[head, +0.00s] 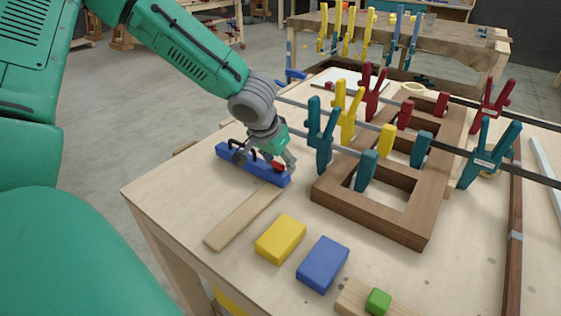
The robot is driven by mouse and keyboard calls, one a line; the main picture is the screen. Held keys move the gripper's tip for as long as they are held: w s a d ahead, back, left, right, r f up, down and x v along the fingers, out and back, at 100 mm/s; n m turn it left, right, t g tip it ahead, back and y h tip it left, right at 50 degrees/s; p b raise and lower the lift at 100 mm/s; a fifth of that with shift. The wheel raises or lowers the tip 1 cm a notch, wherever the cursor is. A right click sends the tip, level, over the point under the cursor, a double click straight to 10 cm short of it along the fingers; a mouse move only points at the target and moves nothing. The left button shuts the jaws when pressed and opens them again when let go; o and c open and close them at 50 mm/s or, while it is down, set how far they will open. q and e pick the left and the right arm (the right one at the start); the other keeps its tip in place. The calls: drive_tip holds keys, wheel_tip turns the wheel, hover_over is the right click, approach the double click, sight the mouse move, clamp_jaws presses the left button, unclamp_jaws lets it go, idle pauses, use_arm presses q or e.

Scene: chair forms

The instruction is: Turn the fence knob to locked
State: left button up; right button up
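A blue fence bar (233,163) lies near the left edge of the wooden workbench, with a small red knob (278,166) near its right end. My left gripper (270,160) reaches down over the bar from the upper left, with its fingers right at the red knob. The fingers and dark parts on the bar overlap, so I cannot tell whether they touch or close on the knob. The knob's turn position is too small and covered to read. My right gripper is not in view.
A brown wooden frame (375,208) with red, yellow and teal clamps (320,137) stands just right of the gripper. A flat wood strip (240,218), a yellow block (281,238), a blue block (323,264) and a green block (378,301) lie in front.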

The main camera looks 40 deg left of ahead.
use_arm(q)
drive_tip(key=shift+s, duration=0.1)
drive_tip(key=c, duration=0.5)
drive_tip(key=shift+a+f, duration=0.3)
drive_tip(key=shift+a, duration=0.4)
drive_tip(key=shift+d+r, duration=0.1)
drive_tip(key=shift+d, duration=0.35)
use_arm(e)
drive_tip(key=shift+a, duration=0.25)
use_arm(q)
drive_tip(key=shift+a, duration=0.1)
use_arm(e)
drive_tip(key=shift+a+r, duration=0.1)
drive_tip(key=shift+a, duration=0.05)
